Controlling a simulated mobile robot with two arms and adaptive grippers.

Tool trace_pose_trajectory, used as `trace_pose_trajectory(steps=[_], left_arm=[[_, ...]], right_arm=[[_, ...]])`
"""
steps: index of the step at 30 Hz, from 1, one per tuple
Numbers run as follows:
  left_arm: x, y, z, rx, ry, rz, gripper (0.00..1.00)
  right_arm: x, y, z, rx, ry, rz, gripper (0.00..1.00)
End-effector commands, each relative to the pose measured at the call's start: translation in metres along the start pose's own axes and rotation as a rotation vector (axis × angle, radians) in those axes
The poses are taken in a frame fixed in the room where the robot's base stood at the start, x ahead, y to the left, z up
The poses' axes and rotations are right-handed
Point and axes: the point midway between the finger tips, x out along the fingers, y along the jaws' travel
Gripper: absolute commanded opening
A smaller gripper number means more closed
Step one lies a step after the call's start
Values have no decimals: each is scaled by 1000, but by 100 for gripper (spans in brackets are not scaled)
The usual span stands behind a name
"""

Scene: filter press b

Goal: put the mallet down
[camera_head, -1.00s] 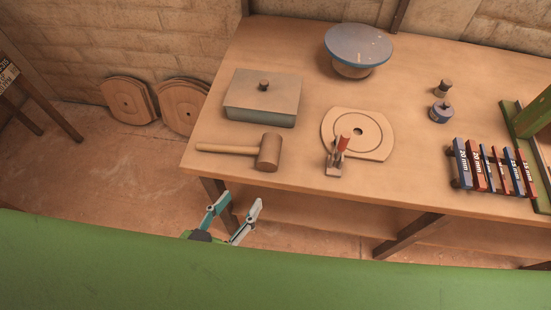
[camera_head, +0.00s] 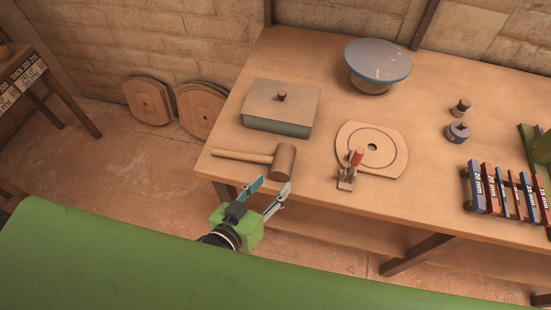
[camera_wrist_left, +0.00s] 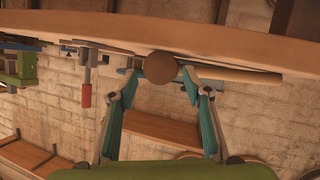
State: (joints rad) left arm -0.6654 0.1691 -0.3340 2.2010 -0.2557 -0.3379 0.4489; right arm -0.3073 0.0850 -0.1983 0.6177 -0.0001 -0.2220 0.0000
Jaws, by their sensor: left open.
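The wooden mallet (camera_head: 283,160) lies on its side near the front left edge of the wooden table (camera_head: 420,190), its handle pointing left. In the left wrist view the round end of the mallet head (camera_wrist_left: 161,67) shows beyond the fingers, with the handle to its right. My left gripper (camera_head: 268,187) is open and empty, just in front of the table edge and close to the mallet head. It also shows in the left wrist view (camera_wrist_left: 158,82), with its fingers spread apart. The mallet does not appear to be held. My right gripper is not in view.
Behind the mallet stands a lidded box (camera_head: 281,107). To its right are a round-marked wooden plate (camera_head: 385,140), a red-handled clamp (camera_head: 348,175), a blue-rimmed bowl (camera_head: 377,65) and a rack of labelled blocks (camera_head: 505,190). Wooden discs (camera_head: 150,101) lean on the wall.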

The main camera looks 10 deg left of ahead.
Motion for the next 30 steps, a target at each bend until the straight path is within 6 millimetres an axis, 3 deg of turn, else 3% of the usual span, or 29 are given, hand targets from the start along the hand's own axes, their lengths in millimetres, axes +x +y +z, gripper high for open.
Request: trace_pose_trajectory(steps=[7, 16, 17, 21, 23, 30], left_arm=[[34, -1, -2, 1, 2, 0, 45], [39, -1, -1, 0, 0, 0, 45], [39, -1, -1, 0, 0, 0, 42], [39, -1, -1, 0, 0, 0, 10], [39, -1, -2, 1, 4, 1, 5], [39, 0, -3, 1, 4, 1, 5]], right_arm=[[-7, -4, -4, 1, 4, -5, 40], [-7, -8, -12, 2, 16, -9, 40], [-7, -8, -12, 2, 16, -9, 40], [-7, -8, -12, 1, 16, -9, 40], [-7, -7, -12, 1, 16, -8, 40], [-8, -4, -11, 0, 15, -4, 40]])
